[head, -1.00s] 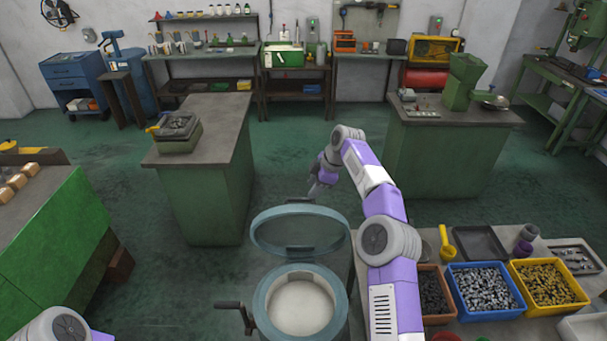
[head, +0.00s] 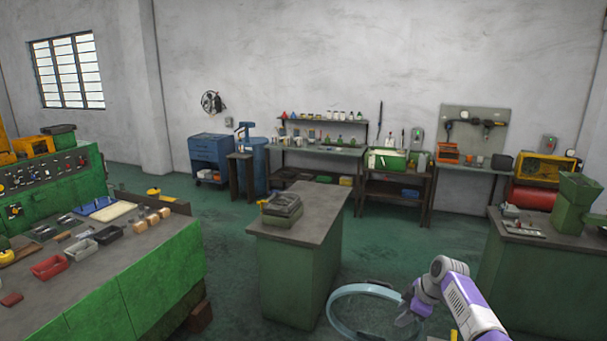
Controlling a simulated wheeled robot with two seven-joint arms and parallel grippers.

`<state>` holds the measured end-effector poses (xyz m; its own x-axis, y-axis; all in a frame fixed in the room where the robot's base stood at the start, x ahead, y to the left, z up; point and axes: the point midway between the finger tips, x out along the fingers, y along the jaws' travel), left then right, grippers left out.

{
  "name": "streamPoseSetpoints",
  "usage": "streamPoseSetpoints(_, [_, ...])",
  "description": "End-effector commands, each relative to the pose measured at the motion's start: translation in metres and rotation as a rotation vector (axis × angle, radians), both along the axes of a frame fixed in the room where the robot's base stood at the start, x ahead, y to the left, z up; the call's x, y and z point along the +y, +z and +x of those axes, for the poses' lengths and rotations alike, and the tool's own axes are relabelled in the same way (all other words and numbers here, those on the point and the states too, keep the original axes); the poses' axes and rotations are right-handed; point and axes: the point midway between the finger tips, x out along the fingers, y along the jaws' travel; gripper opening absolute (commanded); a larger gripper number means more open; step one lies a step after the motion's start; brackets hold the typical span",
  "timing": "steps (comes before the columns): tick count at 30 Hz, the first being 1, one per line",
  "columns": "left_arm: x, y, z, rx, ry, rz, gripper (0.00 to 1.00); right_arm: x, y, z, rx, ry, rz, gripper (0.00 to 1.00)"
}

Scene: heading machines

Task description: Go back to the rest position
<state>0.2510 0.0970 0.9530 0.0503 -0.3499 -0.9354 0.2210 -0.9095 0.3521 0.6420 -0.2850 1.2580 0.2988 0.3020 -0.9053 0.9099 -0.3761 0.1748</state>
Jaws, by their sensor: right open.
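My right arm comes in at the lower right of the head view. Its gripper (head: 408,318) is open and empty, and it shows small in front of the round lid ring. The ring (head: 335,308) is pale blue and stands raised at the bottom edge; the vessel below it is out of the frame. My left gripper and left arm are not in the picture.
A green machine bench (head: 150,280) with small trays fills the left. A green cabinet (head: 300,270) with a dark device on top stands in the middle. Another green cabinet (head: 535,285) stands at right. Green floor (head: 225,240) is free between them.

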Motion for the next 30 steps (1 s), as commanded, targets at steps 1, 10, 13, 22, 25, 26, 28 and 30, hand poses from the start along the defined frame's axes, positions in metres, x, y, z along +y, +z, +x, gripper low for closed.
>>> streamPoseSetpoints(1, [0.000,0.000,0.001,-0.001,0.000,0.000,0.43,0.008,-0.010,0.000,0.011,-0.010,0.008,0.40])
streamPoseSetpoints(10, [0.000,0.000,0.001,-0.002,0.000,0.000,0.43,0.056,-0.077,-0.006,0.086,-0.128,0.073,0.40])
streamPoseSetpoints(13, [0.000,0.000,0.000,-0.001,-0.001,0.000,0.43,0.078,-0.111,-0.017,0.130,-0.194,0.109,0.40])
streamPoseSetpoints(22, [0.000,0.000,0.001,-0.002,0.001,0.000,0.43,0.151,-0.227,-0.107,0.328,-0.506,0.233,0.40])
streamPoseSetpoints(25, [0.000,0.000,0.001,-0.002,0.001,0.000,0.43,0.167,-0.257,-0.151,0.401,-0.634,0.264,0.40])
streamPoseSetpoints(26, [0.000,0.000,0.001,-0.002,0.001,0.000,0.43,0.171,-0.265,-0.165,0.423,-0.674,0.272,0.40])
streamPoseSetpoints(28, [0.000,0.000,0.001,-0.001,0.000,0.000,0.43,0.179,-0.281,-0.200,0.474,-0.770,0.287,0.40])
streamPoseSetpoints(30, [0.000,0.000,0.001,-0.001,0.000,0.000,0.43,0.185,-0.293,-0.235,0.522,-0.868,0.297,0.40])
